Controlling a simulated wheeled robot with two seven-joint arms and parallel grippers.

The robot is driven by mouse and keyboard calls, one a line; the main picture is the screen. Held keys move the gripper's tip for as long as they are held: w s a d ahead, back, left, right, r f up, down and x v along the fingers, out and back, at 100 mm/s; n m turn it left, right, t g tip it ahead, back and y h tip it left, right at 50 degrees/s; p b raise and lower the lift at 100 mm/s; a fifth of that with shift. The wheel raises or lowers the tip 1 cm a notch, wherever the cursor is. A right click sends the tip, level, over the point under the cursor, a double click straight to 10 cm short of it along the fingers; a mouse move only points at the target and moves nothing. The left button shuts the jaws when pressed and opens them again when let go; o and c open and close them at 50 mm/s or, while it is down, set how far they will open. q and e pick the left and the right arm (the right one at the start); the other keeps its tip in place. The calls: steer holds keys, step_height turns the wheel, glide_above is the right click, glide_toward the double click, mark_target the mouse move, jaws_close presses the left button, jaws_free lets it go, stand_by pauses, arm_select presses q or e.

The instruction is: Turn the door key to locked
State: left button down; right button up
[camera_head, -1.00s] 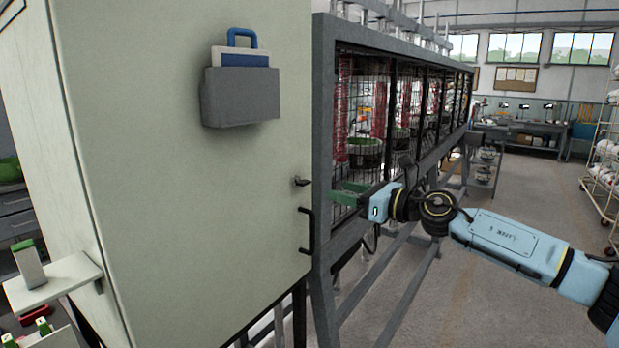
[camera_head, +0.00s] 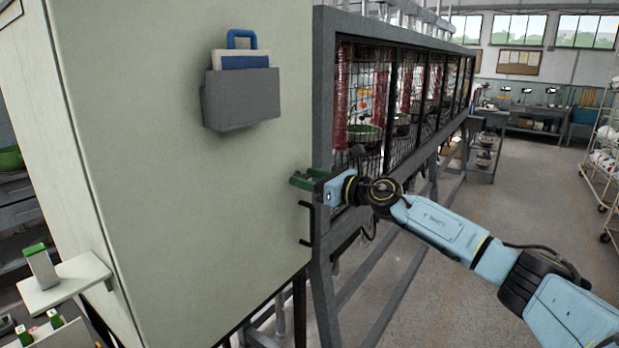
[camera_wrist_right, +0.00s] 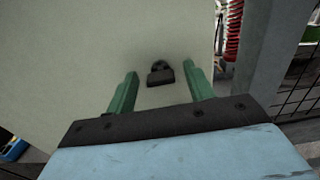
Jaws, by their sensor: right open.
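The pale cabinet door (camera_head: 190,190) fills the left half of the head view. In the right wrist view the small dark key in its lock (camera_wrist_right: 160,74) sits on the pale door, ahead of my right gripper and between its green fingers. In the head view my right gripper (camera_head: 304,180) is at the door's right edge, just above the black handle (camera_head: 306,223), and hides the key. The right gripper is open; its fingers also show in the right wrist view (camera_wrist_right: 160,90), apart with nothing between their tips. My left gripper is not in view.
A grey holder (camera_head: 241,99) with a blue-handled item hangs on the door. A grey-framed mesh enclosure (camera_head: 420,100) adjoins it on the right. A small shelf (camera_head: 64,283) stands at lower left. Floor (camera_head: 545,200) is open at right.

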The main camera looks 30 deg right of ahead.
steer(key=c, duration=1)
steer(key=m+p, duration=0.3)
steer(key=shift+r+m, duration=0.15)
steer(key=shift+m, duration=0.25)
steer(key=m+p, duration=0.3)
steer(key=m, duration=0.1)
steer(key=shift+d+m, duration=0.1)
steer(key=shift+m, duration=0.2)
steer(key=m+p, duration=0.3)
steer(key=m, duration=0.1)
steer(key=shift+m, duration=0.3)
steer(key=m+p, duration=0.1)
steer(key=m, duration=0.1)
steer(key=m+p, duration=0.2)
steer(key=shift+w+d+f+m, duration=0.1)
steer(key=shift+f+m, duration=0.1)
steer(key=shift+m, duration=0.4)
